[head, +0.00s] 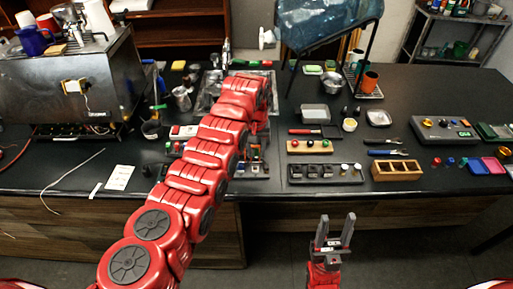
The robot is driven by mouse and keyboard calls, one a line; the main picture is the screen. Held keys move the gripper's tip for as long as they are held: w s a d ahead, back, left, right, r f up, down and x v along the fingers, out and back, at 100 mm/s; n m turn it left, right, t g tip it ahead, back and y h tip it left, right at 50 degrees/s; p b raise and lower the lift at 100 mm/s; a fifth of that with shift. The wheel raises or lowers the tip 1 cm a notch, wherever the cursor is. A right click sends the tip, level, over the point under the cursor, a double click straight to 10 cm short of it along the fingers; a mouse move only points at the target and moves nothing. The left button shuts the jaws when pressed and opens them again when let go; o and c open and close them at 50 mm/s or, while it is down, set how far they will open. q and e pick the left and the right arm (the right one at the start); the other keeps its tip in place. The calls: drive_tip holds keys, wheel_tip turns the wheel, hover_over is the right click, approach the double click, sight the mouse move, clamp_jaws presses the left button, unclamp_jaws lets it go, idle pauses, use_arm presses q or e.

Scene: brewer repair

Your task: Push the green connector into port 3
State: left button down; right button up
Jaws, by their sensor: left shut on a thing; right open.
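My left arm reaches from the lower left to the middle of the bench and bends down at its far end. Its gripper (257,137) is mostly hidden by the arm, low over a dark panel (262,171) with small coloured parts. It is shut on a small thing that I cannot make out. I cannot pick out the green connector or port 3 with certainty; the arm covers much of this area. My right gripper (334,232) is open and empty, in front of the bench's front edge, with its fingers pointing up in the picture.
A steel brewer (75,85) stands at the left. A rack of dark parts (325,174), a wooden box (397,171) and a grey device (443,130) with a green display are on the right. A loose pale cable (70,180) lies at front left.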

sight(256, 171)
use_arm(q)
drive_tip(key=shift+s+a+f, duration=0.1)
drive_tip(key=shift+a+f, duration=0.1)
drive_tip(key=shift+f, duration=0.5)
drive_tip(key=shift+f+b, duration=1.35)
drive_tip(key=shift+f, duration=0.85)
drive_tip(key=shift+f+b, duration=0.75)
drive_tip(key=shift+b, duration=0.3)
idle(0.5)
drive_tip(key=shift+c, duration=1.9)
unclamp_jaws()
